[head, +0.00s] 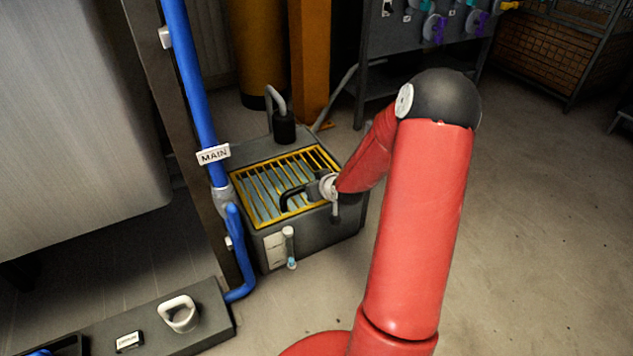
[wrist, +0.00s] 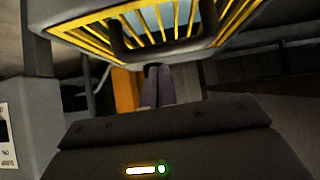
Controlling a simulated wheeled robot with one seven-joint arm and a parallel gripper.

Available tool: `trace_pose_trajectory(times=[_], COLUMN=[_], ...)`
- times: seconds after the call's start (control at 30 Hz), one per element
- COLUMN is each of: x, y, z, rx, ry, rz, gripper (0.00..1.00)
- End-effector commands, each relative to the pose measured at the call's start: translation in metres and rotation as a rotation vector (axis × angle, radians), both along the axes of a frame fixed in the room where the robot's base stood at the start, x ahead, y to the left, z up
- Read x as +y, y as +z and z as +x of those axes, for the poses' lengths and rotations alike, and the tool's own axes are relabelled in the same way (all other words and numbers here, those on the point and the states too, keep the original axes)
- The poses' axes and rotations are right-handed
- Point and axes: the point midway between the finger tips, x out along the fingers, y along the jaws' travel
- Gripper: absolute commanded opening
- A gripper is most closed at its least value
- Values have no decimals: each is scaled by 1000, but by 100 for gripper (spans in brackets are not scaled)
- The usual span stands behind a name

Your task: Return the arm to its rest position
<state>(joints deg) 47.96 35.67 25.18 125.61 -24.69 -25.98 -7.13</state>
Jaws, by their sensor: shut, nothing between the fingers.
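My gripper (wrist: 158,72) shows in the wrist view with its two fingers together and nothing between them. A yellow-barred grate (wrist: 235,22) with a dark handle (wrist: 118,42) fills the top of that view, apart from the fingers in the picture. In the head view my red arm reaches from the lower middle up to a black elbow, then down to the left toward the grey tank (head: 318,232). The tank's yellow grate (head: 245,212) lies under the arm's end. The fingers cannot be made out clearly in the head view.
A blue pipe (head: 190,75) labelled MAIN (head: 214,155) runs down left of the tank. A low dark bench (head: 215,312) with a white ring-shaped handle (head: 179,313) is at the lower left. A panel with coloured valves (head: 410,38) stands behind.

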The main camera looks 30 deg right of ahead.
Motion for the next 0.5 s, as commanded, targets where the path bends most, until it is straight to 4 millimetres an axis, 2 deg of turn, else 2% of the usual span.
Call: trace_pose_trajectory(times=[0.2, 0.3, 0.5], x=[0, -1, 0], y=[-20, -26, -31], z=[-37, -48, -58], rx=[-2, -4, -8], ry=[-1, 0, 1], rz=[-1, -1, -3], gripper=[0, 0, 0])
